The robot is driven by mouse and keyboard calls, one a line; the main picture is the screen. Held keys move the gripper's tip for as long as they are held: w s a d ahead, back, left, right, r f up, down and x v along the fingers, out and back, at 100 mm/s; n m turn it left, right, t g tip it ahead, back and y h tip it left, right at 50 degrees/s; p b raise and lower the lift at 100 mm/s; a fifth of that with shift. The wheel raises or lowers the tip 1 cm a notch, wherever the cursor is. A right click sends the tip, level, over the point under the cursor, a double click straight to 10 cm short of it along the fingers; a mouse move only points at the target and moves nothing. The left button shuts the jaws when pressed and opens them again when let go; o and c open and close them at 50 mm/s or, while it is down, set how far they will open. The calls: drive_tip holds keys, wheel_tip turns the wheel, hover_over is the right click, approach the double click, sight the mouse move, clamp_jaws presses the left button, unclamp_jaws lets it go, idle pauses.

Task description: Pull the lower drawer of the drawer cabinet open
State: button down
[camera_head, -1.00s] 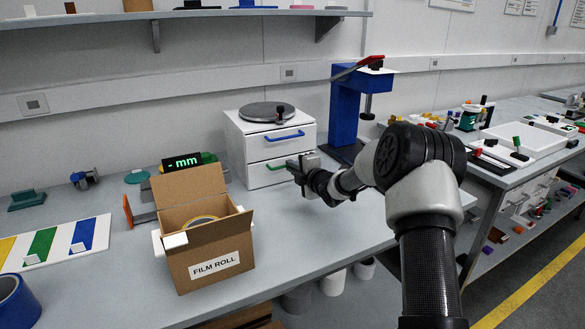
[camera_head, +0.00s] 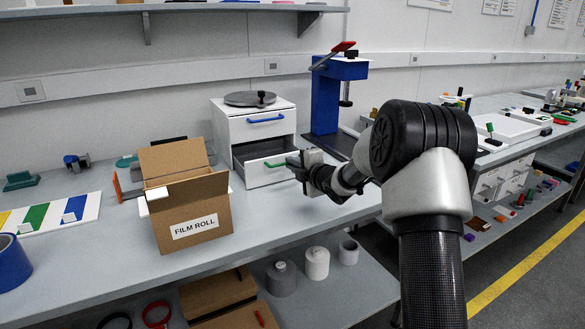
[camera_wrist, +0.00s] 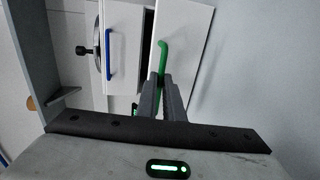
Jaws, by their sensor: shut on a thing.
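The white drawer cabinet (camera_head: 222,128) stands on the bench, with a blue handle (camera_head: 265,119) on its upper drawer, which is closed. The lower drawer (camera_head: 262,174) is pulled partly out, and its dark inside shows above its front. Its green handle (camera_head: 277,163) shows left of my gripper (camera_head: 298,163). In the wrist view my gripper (camera_wrist: 164,82) is shut on the green handle (camera_wrist: 162,58), near one end of it. The lower drawer front (camera_wrist: 184,45) stands forward of the upper drawer front (camera_wrist: 125,45).
An open cardboard box (camera_head: 197,212) labelled FILM ROLL stands left of the cabinet. A blue stand (camera_head: 326,98) is close on its right. The bench in front of the drawer is clear. Rolls (camera_head: 317,262) stand on the shelf below.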

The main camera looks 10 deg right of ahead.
drive_tip(key=shift+s+d, duration=0.15)
drive_tip(key=shift+s, duration=0.1)
drive_tip(key=c, duration=1.9)
unclamp_jaws()
drive_tip(key=p+v, duration=0.1)
drive_tip(key=v, duration=1.6)
drive_tip(key=shift+s+p, duration=0.2)
drive_tip(key=shift+p, duration=0.2)
